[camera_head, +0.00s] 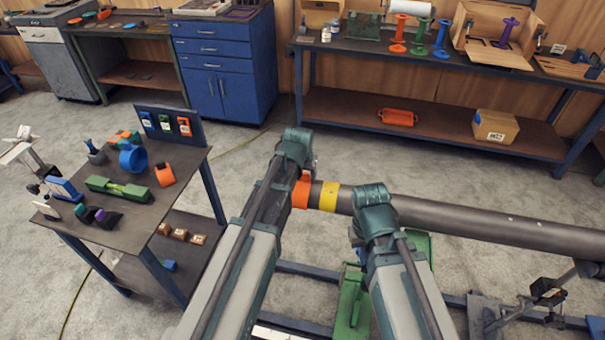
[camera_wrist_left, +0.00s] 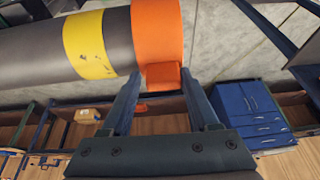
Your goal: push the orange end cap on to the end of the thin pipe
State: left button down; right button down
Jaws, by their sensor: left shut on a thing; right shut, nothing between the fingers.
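The orange end cap (camera_head: 301,191) is at the left end of the dark thin pipe (camera_head: 470,220), just left of a yellow band (camera_head: 329,197) on the pipe. In the left wrist view the cap (camera_wrist_left: 157,30) sits in line with the pipe (camera_wrist_left: 30,60), with a stretch of dark pipe between it and the yellow band (camera_wrist_left: 88,45). My left gripper (camera_head: 303,170) is shut on the cap's small tab, between its fingers (camera_wrist_left: 160,85). My right gripper (camera_head: 374,203) is at the pipe, right of the yellow band; its fingertips are hidden.
A green stand (camera_head: 352,300) is below the pipe. A small dark table (camera_head: 130,200) with a blue ring, an orange part and green parts stands at the left. A long workbench (camera_head: 440,60) with spools runs along the back wall. Grey floor lies between.

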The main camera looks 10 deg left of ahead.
pick_arm(q)
jog(key=shift+d, duration=0.55)
jog(key=shift+c, duration=0.3)
grip_release()
jog(key=shift+r, duration=0.1)
dwell(0.3)
jog(key=shift+r+p, duration=3)
jog(key=shift+p, duration=0.05)
jog(key=shift+f, duration=0.1)
